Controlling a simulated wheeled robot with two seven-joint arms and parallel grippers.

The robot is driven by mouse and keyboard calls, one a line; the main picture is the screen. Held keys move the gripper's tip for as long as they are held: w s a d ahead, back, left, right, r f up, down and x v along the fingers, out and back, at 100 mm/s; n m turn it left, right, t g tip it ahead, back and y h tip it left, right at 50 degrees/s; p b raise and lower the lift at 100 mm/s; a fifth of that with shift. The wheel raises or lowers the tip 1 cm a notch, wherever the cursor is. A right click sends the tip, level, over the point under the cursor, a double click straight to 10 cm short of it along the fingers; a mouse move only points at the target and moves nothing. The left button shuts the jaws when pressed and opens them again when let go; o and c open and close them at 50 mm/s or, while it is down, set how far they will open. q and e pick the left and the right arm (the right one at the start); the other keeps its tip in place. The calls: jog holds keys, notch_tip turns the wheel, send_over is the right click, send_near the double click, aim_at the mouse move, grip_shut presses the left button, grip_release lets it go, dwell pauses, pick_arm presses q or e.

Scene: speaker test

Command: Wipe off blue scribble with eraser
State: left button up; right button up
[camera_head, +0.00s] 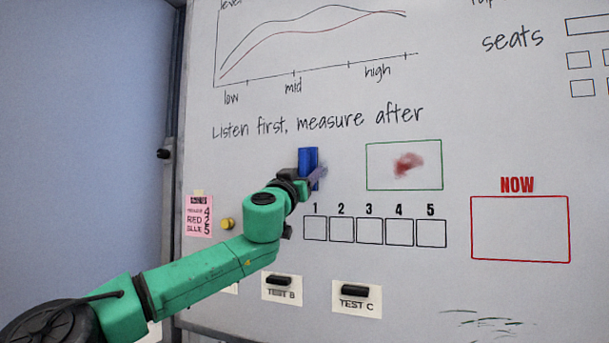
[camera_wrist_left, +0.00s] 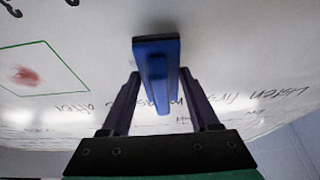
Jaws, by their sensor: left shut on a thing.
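A blue eraser (camera_head: 308,160) with a dark edge is at the whiteboard, below the handwritten line and left of the green-outlined box. My left gripper (camera_head: 312,178) is shut on it. In the left wrist view the eraser (camera_wrist_left: 156,50) stands between the two fingers of my left gripper (camera_wrist_left: 160,78), its dark-edged face toward the board. I cannot tell whether it touches the board. No blue scribble shows in either view; the eraser and gripper hide a patch of board. A red smudge (camera_head: 408,165) lies inside the green box (camera_head: 434,182). My right gripper is out of view.
The whiteboard (camera_head: 450,95) carries a line chart, numbered boxes (camera_head: 374,231) and a red NOW frame (camera_head: 520,260). A pink note (camera_head: 198,215) and yellow magnet (camera_head: 228,224) are at left. Cards TEST B (camera_head: 282,296) and TEST C (camera_head: 357,306) hang below. Dark green strokes (camera_head: 485,321) lie lower right.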

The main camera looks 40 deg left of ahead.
aim_at(327, 168)
pick_arm(q)
jog(key=shift+w+a, duration=0.3)
jog(key=shift+w, duration=0.55)
jog(key=shift+w+d, duration=0.3)
jog(key=shift+d, duration=0.65)
jog(key=shift+w+d, duration=0.3)
jog(key=shift+d, duration=0.65)
jog(key=shift+w, duration=0.15)
jog(key=shift+s+a+b, duration=0.15)
jog(key=shift+s+a, duration=0.1)
jog(key=shift+a, duration=0.4)
jog(key=shift+s+a+b, duration=0.1)
jog(key=shift+s+a, duration=0.15)
jog(key=shift+a, duration=0.45)
jog(key=shift+s+a+b, duration=0.15)
jog(key=shift+s+a, duration=0.1)
jog(key=shift+a, duration=0.4)
jog(key=shift+d, duration=0.1)
